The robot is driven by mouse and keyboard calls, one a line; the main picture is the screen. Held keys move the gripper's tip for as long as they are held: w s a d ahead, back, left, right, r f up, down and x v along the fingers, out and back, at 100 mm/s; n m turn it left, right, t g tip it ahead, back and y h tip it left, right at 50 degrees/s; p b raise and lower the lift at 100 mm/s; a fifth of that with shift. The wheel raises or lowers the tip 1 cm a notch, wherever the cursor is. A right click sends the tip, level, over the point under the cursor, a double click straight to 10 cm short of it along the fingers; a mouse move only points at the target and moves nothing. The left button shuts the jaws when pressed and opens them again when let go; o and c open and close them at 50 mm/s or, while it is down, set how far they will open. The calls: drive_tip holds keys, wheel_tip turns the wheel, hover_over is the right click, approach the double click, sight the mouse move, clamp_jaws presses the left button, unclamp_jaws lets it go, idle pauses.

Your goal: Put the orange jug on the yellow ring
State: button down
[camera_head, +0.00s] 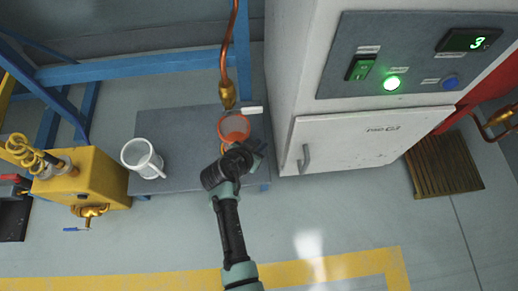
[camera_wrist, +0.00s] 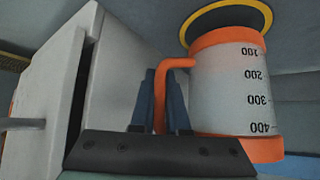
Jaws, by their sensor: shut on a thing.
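The orange jug (camera_head: 234,126) stands at the right end of the grey bench in the head view. In the wrist view the jug (camera_wrist: 229,82) appears upside down, with a clear scaled wall and orange base, rim and handle. My gripper (camera_wrist: 162,98) is shut on its handle; the gripper also shows in the head view (camera_head: 243,153). The yellow ring (camera_wrist: 261,10) shows around the jug's base in the wrist view, with a dark area inside. I cannot tell whether the base touches it. The ring is hidden in the head view.
A copper pipe with a brass nozzle (camera_head: 228,94) hangs close behind the jug. A white mug (camera_head: 142,158) stands on the bench (camera_head: 187,140) at left, beside a yellow machine (camera_head: 80,178). A white cabinet (camera_head: 345,140) is close on the right. Bare bench lies between mug and jug.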

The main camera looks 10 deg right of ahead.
drive_tip(key=shift+f, duration=0.7)
drive_tip(key=shift+b, duration=0.3)
drive_tip(key=shift+f, duration=0.2)
drive_tip(key=c, duration=0.9)
unclamp_jaws()
